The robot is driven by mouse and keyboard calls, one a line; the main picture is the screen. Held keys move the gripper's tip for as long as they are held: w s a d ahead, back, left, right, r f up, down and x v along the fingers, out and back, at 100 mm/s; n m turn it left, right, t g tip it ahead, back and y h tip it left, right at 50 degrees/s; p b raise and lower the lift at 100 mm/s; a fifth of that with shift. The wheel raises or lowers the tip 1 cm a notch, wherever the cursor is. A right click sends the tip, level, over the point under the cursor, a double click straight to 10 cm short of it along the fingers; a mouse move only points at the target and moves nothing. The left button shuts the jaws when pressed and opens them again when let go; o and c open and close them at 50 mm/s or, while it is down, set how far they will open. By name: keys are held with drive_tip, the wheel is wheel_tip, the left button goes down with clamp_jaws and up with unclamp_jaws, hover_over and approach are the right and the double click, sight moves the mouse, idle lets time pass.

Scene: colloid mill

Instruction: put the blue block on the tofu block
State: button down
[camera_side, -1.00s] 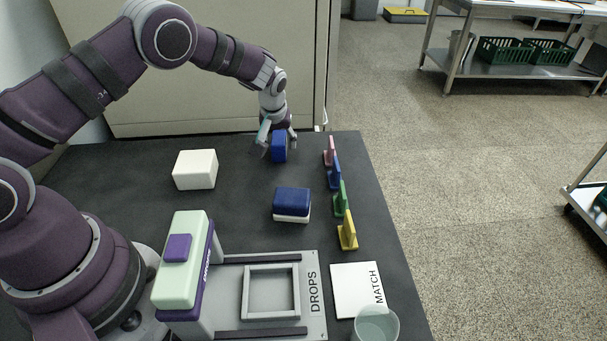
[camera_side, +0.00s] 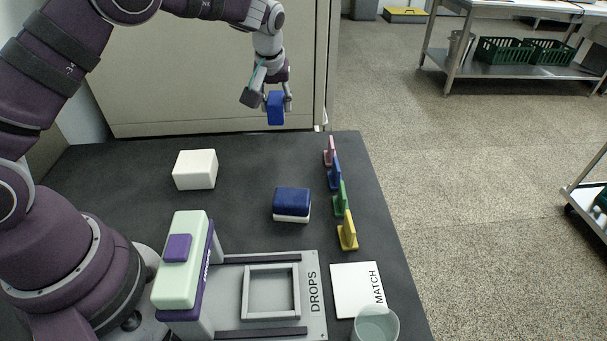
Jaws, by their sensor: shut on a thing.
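My gripper (camera_side: 270,98) is shut on the blue block (camera_side: 276,108) and holds it in the air above the far edge of the table. The block hangs upright between the fingers. A plain white block, which looks like the tofu block (camera_side: 195,169), sits on the table at the left, below and left of my gripper. Its top is bare. A sponge-like piece with a dark blue top and white bottom (camera_side: 292,204) lies near the table's middle.
Several small coloured upright pieces (camera_side: 341,200) stand in a row along the right side. In front are a machine with a pale green top (camera_side: 182,262), a grey square frame (camera_side: 271,291), a MATCH card (camera_side: 357,290) and a clear cup (camera_side: 375,325). A wall panel stands behind the table.

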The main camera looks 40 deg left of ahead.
drive_tip(key=s+n+g, duration=0.7)
drive_tip(key=s+n, duration=1.2)
drive_tip(key=s, duration=1)
hover_over(186, 161)
drive_tip(key=d, duration=0.1)
drive_tip(key=shift+w+d+f, duration=0.15)
drive_tip(key=shift+w+f, duration=0.1)
drive_tip(key=shift+f, duration=0.15)
drive_tip(key=shift+w+f, duration=0.15)
drive_tip(key=shift+w, duration=0.15)
drive_tip(key=shift+f, duration=1.6)
drive_tip(key=shift+f, duration=0.1)
drive_tip(key=c, duration=0.8)
unclamp_jaws()
